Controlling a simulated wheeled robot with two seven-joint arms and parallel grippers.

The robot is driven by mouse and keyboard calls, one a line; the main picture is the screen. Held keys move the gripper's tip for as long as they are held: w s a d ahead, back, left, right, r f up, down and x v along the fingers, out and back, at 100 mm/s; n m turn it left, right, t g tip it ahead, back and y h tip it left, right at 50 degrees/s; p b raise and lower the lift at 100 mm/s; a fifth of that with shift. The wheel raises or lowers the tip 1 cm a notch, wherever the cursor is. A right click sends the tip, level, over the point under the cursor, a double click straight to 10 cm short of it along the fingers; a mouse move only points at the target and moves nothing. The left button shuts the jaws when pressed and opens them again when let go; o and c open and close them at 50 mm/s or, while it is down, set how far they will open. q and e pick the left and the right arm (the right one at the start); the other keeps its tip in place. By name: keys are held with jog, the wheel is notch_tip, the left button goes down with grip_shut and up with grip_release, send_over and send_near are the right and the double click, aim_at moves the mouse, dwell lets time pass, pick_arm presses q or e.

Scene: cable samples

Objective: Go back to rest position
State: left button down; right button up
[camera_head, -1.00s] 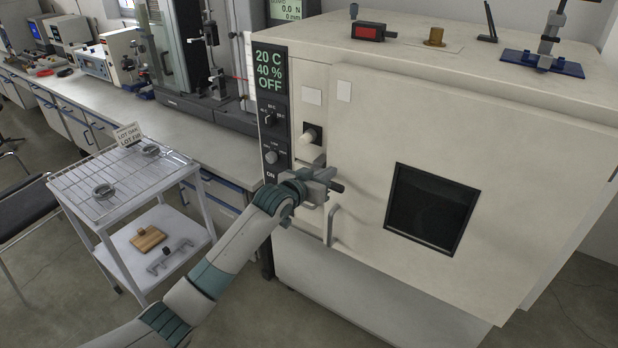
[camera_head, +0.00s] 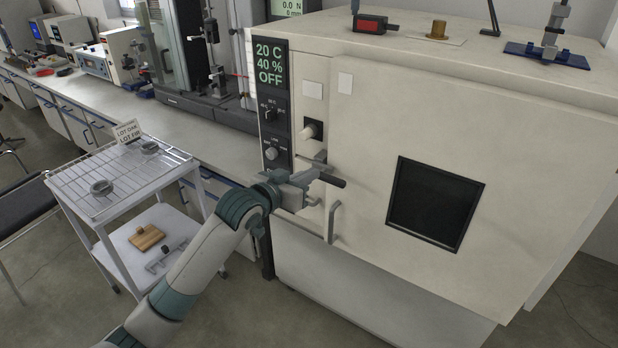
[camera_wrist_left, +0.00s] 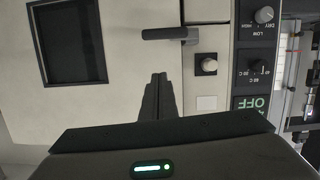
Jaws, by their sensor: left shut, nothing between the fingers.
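My left gripper (camera_head: 317,173) is at the front of the cream test chamber (camera_head: 530,150), near its left control strip. Its fingers are closed together with nothing between them; they also show in the left wrist view (camera_wrist_left: 158,82). A dark lever (camera_head: 334,181) sticks out just beside the fingertips in the head view. The chamber door looks shut, and the display (camera_head: 269,63) reads 20 C, 40 %, OFF. My right gripper is not in view.
A white wire-top cart (camera_head: 120,182) with two cable coils stands left of my arm. A wooden block (camera_head: 146,238) lies on its lower shelf. A long bench (camera_head: 190,135) runs along the back left.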

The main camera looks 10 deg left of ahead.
pick_arm(q)
jog(key=s+a+f+n+g+y+b, duration=0.1)
jog(key=s+a+f, duration=0.1)
jog(key=f, duration=1.1)
jog(key=s+a+f+g+y, duration=0.1)
jog(key=s+a+f+g, duration=0.15)
jog(key=f, duration=1.05)
jog(key=s+a+f+n+g+y+b, duration=0.1)
jog(key=s+a+f+y, duration=0.15)
jog(key=f, duration=1.05)
jog(key=s+a+f+g, duration=0.2)
jog(key=s+f, duration=0.7)
jog(key=f, duration=0.4)
jog(key=s+f+g+b, duration=0.1)
jog(key=s+f+g, duration=0.1)
jog(key=s+f, duration=0.9)
jog(key=s+f+g, duration=0.1)
jog(key=s+f, duration=0.7)
jog(key=s, duration=0.6)
jog(key=s+f+g, duration=0.2)
jog(key=s+f, duration=0.2)
jog(key=s, duration=0.9)
jog(key=s+f+m+g+b, duration=0.1)
jog(key=s+f, duration=0.3)
jog(key=s, duration=0.9)
jog(key=shift+s+d+g+y, duration=0.35)
jog(key=shift+s+d+y, duration=0.05)
jog(key=shift+y, duration=0.05)
